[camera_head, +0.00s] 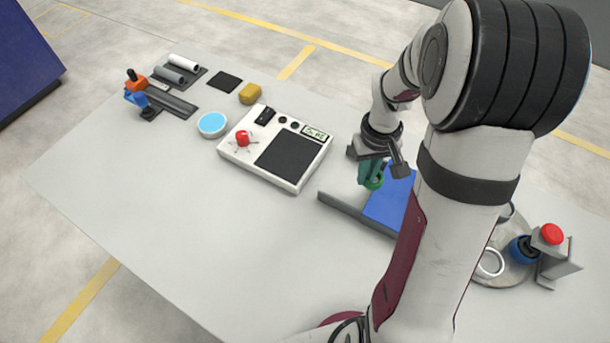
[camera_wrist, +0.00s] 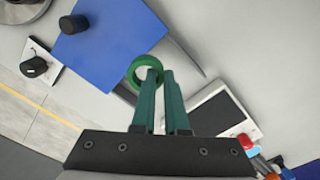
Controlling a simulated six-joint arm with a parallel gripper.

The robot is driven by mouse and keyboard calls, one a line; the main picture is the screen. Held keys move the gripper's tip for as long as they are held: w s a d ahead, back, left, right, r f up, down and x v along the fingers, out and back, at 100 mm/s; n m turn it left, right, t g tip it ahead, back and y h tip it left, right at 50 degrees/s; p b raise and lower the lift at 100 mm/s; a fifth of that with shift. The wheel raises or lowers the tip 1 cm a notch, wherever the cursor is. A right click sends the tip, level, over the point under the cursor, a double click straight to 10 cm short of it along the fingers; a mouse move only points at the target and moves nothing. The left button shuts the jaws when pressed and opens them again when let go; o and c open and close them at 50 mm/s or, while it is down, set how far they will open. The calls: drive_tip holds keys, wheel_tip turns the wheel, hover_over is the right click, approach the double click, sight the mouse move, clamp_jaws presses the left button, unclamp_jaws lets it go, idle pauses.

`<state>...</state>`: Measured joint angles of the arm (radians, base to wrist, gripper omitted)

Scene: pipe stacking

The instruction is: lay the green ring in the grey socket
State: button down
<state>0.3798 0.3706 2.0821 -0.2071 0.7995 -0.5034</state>
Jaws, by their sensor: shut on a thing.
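The green ring (camera_head: 375,184) is in my gripper (camera_head: 368,176), held over the blue panel's area. In the wrist view the ring (camera_wrist: 137,66) shows at the tips of my teal fingers (camera_wrist: 160,76), which are nearly together, with the ring's near-right wall at the tips. My gripper points down and the ring appears to be above the table. I cannot pick out the grey socket with certainty; my arm hides part of the table to the right of the blue panel.
A blue panel (camera_head: 389,205) with a grey wall (camera_head: 350,212) lies under my gripper. A white console (camera_head: 246,150) is to the left. At the right, a round grey plate (camera_head: 510,274) carries a white ring (camera_head: 491,263) and a blue part. The table's front left is clear.

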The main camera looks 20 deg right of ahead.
drive_tip(key=w+a+f, duration=0.3)
drive_tip(key=a, duration=0.2)
drive_tip(key=w+a+f, duration=0.2)
drive_tip(key=shift+w+a+f, duration=0.15)
drive_tip(key=shift+w+f, duration=0.15)
drive_tip(key=shift+w, duration=0.05)
drive_tip(key=f, duration=0.3)
drive_tip(key=shift+w+a+f, duration=0.2)
drive_tip(key=shift+a+f, duration=0.15)
drive_tip(key=shift+f, duration=0.35)
drive_tip(key=c, duration=0.9)
unclamp_jaws()
drive_tip(key=shift+f, duration=0.1)
drive_tip(key=shift+c, duration=0.2)
